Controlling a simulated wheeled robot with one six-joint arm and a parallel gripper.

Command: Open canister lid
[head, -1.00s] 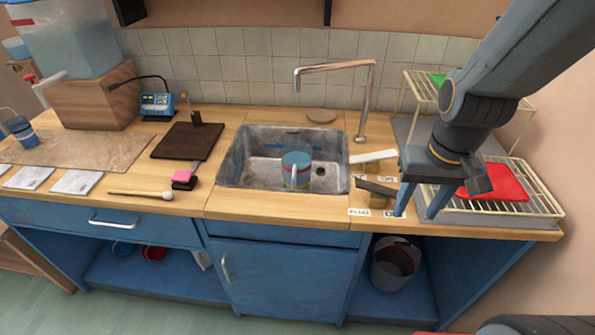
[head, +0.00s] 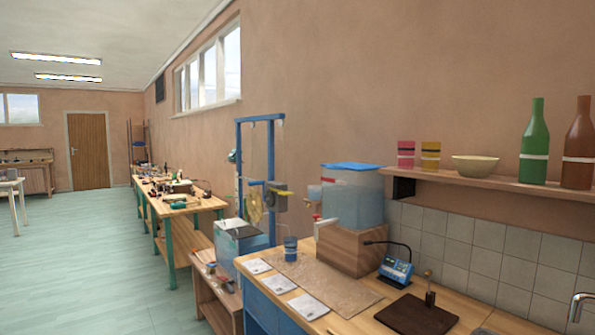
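A large translucent container (head: 353,203) with a flat blue lid (head: 351,167) stands on a wooden block (head: 352,249) at the back of the counter. The lid appears to lie shut across its top. I cannot tell whether this or another vessel is the canister. Two small cylinders, one pink (head: 406,155) and one yellow (head: 430,155), stand upright on the wall shelf. My gripper is not in view now.
A blue cup (head: 290,249), white cards (head: 309,306), a blue meter (head: 396,270) and a dark board (head: 415,315) are on the counter (head: 345,322). The shelf (head: 480,183) also holds a bowl (head: 475,166) and bottles. The floor (head: 80,265) at left is open.

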